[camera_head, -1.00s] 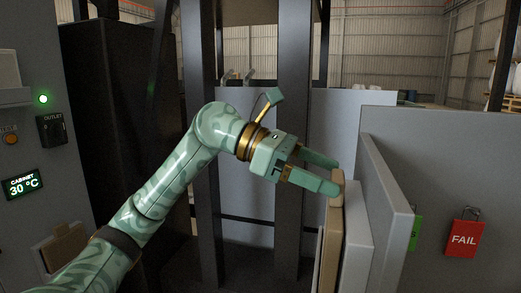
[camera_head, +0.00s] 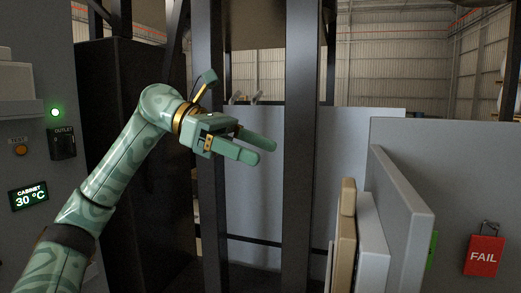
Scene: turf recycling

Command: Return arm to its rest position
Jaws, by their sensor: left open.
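My left arm comes in from the lower left, patterned in pale green. Its gripper (camera_head: 267,151) is open and empty, with its two green fingers pointing right in front of the dark posts. It is up and to the left of a tan block (camera_head: 348,197), apart from it. The tan block sits at the top of a tan panel (camera_head: 343,255), beside a grey panel (camera_head: 371,250) at the lower right. My right gripper is not in view.
A grey partition (camera_head: 402,200) stands right of the panels. A red FAIL tag (camera_head: 484,256) hangs at the far right, with a green tag (camera_head: 432,250) partly hidden. A cabinet with a 30 °C display (camera_head: 29,197) stands at left. Dark upright posts (camera_head: 298,150) rise behind my gripper.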

